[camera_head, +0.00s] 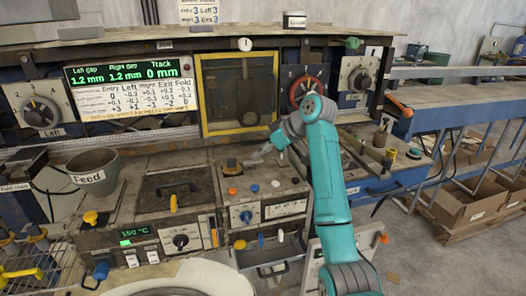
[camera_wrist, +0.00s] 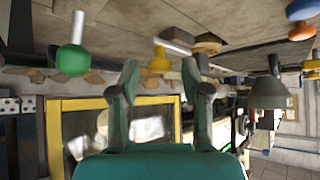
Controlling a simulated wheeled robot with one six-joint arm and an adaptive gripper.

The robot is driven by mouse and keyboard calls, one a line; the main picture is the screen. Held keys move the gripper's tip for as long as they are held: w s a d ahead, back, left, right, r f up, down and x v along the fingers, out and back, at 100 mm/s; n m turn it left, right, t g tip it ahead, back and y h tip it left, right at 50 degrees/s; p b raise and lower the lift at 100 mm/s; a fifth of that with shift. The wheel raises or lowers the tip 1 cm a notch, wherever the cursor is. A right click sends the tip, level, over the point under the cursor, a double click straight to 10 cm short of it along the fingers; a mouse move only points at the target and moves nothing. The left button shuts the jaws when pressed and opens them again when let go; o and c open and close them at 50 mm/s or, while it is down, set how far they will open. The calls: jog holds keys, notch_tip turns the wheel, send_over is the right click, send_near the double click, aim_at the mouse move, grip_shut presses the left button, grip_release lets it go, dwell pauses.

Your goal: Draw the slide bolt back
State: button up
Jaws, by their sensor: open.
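I cannot tell for sure which part is the slide bolt. In the wrist view, a short metal rod (camera_wrist: 173,46) and a yellow knob (camera_wrist: 160,62) show beyond my fingertips, close to a brown block (camera_wrist: 207,42). My gripper (camera_wrist: 159,70) has its two fingers spread, with nothing between them. In the head view my gripper (camera_head: 258,154) is above the middle bench top, behind its row of knobs and in front of the yellow-framed window (camera_head: 238,94). Fine detail around the fingertips is too small to make out.
A green ball knob (camera_wrist: 72,60) stands to one side in the wrist view. In the head view, the Feed cup (camera_head: 93,172), a dark hatch (camera_head: 175,187) and an orange knob (camera_head: 232,191) are left of my arm. A red handwheel (camera_head: 306,90) is behind it.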

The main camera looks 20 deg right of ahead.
grip_shut()
jog(key=shift+a, duration=0.1)
grip_release()
jog(key=shift+s+r, duration=0.1)
